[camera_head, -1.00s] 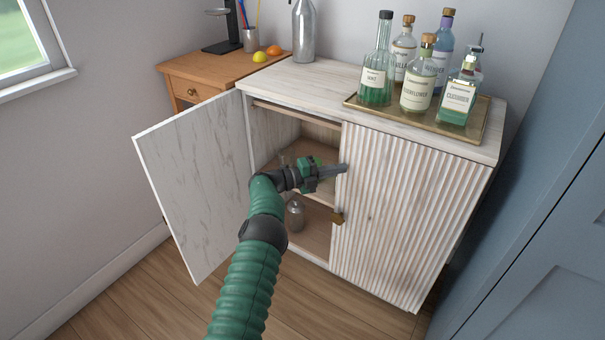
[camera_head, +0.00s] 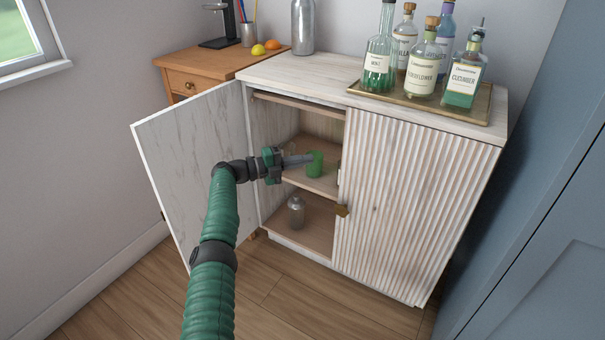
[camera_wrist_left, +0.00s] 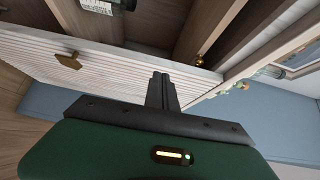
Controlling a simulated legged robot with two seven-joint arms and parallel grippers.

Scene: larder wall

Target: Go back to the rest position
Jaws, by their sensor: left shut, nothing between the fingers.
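My left gripper (camera_head: 300,160) is in front of the open left half of the white cabinet (camera_head: 300,75). Its fingers are together with nothing between them, and they point right. In the left wrist view the closed fingers (camera_wrist_left: 162,92) point toward the ribbed door (camera_wrist_left: 110,62). My right gripper is in neither view.
The left cabinet door (camera_head: 195,165) stands open beside my arm. The ribbed right door (camera_head: 410,200) is shut. A tray (camera_head: 420,104) of several bottles is on top. A blue panel (camera_head: 545,200) stands at right.

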